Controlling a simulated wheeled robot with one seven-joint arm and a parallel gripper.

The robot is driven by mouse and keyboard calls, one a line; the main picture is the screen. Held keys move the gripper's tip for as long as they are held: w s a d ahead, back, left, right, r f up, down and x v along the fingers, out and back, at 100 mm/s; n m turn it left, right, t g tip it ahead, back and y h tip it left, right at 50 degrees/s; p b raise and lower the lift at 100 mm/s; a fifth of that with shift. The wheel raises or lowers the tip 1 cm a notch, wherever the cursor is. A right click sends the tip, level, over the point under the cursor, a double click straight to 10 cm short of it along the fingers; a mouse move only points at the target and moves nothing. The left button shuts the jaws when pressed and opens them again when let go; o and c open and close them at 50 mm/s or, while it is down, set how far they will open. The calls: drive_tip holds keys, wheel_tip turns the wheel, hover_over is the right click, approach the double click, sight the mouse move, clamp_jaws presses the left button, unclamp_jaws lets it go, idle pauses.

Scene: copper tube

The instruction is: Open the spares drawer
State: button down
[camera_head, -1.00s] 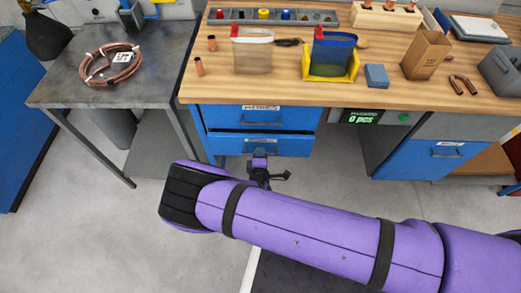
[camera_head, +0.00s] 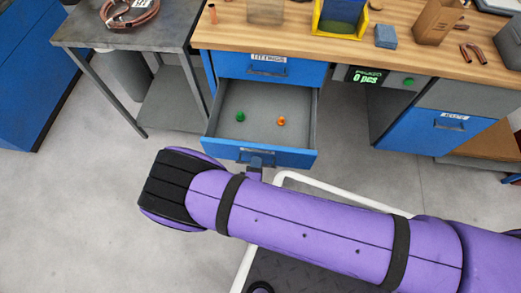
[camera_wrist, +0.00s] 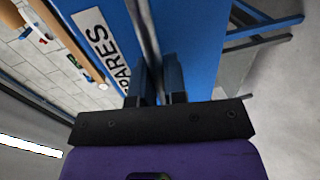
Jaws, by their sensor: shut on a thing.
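The spares drawer (camera_head: 292,157) is the lower blue drawer under the workbench. It stands pulled out, showing its grey inside with a green piece (camera_head: 239,117) and an orange piece (camera_head: 280,121). My gripper (camera_head: 256,163) is at the middle of the drawer front, largely hidden behind my purple arm. In the wrist view, the fingers of my gripper (camera_wrist: 156,72) are shut on the drawer's handle (camera_wrist: 148,35), a grey bar beside the SPARES label (camera_wrist: 100,45) on the blue front (camera_wrist: 190,35).
The fittings drawer (camera_head: 300,71) above is shut. The wooden workbench (camera_head: 300,42) holds a yellow bin (camera_head: 340,18) and a blue block (camera_head: 385,36). A grey side table (camera_head: 100,32) with a copper coil (camera_head: 128,12) stands at left. The floor (camera_head: 90,190) at left is clear.

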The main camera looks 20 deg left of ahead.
drive_tip(key=shift+f+v, duration=0.15)
drive_tip(key=shift+v, duration=0.7)
drive_tip(key=shift+f+v, duration=0.15)
drive_tip(key=shift+v, duration=0.75)
drive_tip(key=c, duration=1.2)
unclamp_jaws()
drive_tip(key=shift+s, duration=0.15)
